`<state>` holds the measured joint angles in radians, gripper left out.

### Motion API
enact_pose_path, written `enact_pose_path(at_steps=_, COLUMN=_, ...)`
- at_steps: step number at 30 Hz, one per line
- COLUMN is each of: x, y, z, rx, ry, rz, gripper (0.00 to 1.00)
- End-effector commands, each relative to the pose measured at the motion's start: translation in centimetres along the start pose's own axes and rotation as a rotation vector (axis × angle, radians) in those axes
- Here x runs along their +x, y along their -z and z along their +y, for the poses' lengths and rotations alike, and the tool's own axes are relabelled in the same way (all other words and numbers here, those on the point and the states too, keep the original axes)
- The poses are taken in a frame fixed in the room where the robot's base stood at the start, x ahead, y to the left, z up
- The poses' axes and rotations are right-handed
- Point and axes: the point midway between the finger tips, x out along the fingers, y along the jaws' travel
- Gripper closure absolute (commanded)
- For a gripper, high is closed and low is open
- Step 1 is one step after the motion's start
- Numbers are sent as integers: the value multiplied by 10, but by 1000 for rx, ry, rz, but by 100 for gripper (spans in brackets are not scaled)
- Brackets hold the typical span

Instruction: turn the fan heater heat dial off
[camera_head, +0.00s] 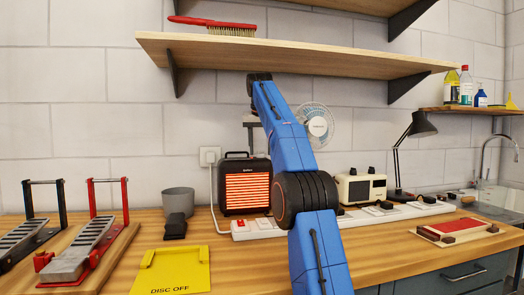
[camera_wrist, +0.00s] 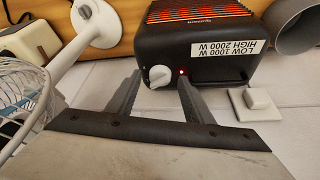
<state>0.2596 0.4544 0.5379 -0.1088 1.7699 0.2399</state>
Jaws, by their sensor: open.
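The fan heater (camera_head: 246,184) stands on the bench against the wall, black with glowing orange-red bars. In the wrist view the heater (camera_wrist: 205,62) appears upside down, with a white power label on the face turned to the camera. Its white heat dial (camera_wrist: 160,77) and a small lit red lamp (camera_wrist: 182,72) are on that face. My gripper (camera_wrist: 159,80) is open, with one finger on each side of the dial. I cannot tell whether the fingers touch it. In the head view my blue arm hides the gripper tips and the dial.
A white fan (camera_head: 317,124) stands behind my arm, and its cage (camera_wrist: 22,95) is close at the wrist view's left. A grey cup (camera_head: 178,201) and a cream appliance (camera_head: 360,187) flank the heater. A shelf (camera_head: 290,61) overhangs, and a power strip (camera_head: 256,228) lies in front.

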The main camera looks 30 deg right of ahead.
Motion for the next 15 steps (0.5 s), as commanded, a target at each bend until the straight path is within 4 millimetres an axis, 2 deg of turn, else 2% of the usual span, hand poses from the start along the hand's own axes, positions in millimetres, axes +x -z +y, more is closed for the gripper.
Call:
enact_pose_path(at_steps=4, x=7, y=4, z=-2, rx=0, ry=0, rz=0, gripper=53)
enact_pose_path(at_steps=12, x=8, y=4, z=-2, rx=0, ry=0, rz=0, gripper=53)
enact_pose_path(at_steps=15, x=7, y=4, z=-2, rx=0, ry=0, rz=0, gripper=77)
